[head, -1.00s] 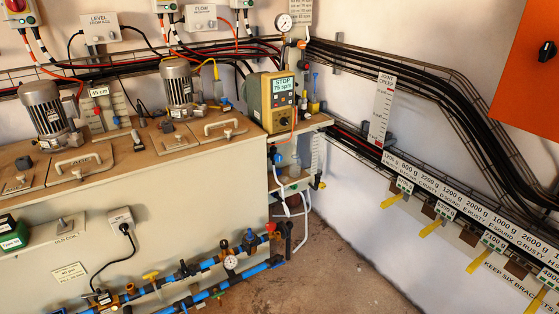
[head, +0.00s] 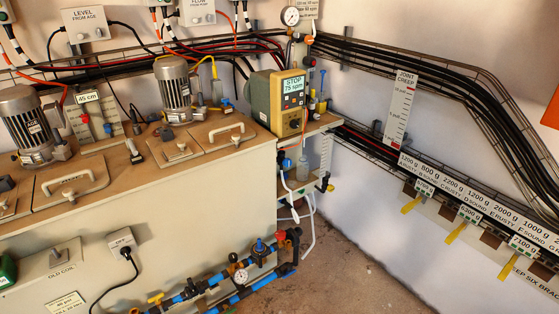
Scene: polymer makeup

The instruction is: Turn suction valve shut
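No valve is legibly marked as suction, so I cannot tell which one it is. A dosing pump (head: 278,100) with a yellow front and a lit STOP display stands at the tank's right end. Below it, a small blue-handled valve (head: 286,165) sits on the line beside a clear cylinder (head: 326,155). A yellow-tipped black fitting (head: 327,184) juts out to the right. Blue pipework (head: 215,284) low on the tank front carries a yellow-handled valve (head: 156,298), a blue-topped valve (head: 260,247) and a red-topped fitting (head: 281,235). Neither of my grippers is in view.
The long tank (head: 170,215) fills the left, with motors (head: 174,88) and lidded hatches on top. Cable trays and a label strip (head: 460,195) with yellow tags line the right wall. The brown floor (head: 350,275) right of the pipework is clear.

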